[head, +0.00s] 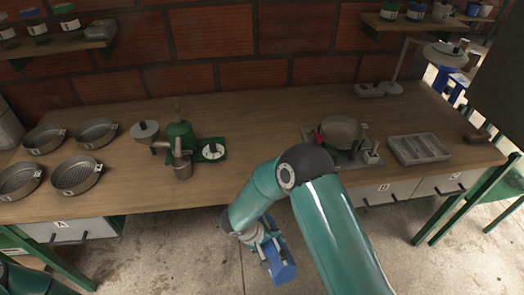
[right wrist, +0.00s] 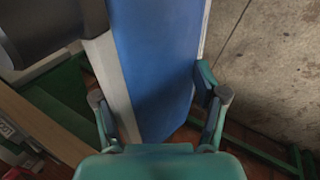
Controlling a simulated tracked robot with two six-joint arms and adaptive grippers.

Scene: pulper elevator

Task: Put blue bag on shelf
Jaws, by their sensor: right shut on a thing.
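My right gripper (head: 266,246) is below and in front of the table's front edge, above the floor. It is shut on the blue bag (head: 278,268), which hangs tilted from the fingers. In the right wrist view the blue bag (right wrist: 160,60), with a pale side strip, fills the space between the fingers of my gripper (right wrist: 157,100). One wall shelf (head: 60,46) is at the upper left and another shelf (head: 400,26) is at the upper right; both hold small containers. My left gripper is out of view.
The wooden table (head: 270,120) spans the view. Several round sieves (head: 77,175), a green grinder (head: 180,138), a round device (head: 340,132), a grey tray (head: 418,149) and a lamp (head: 405,60) stand on it. The table's back middle is clear.

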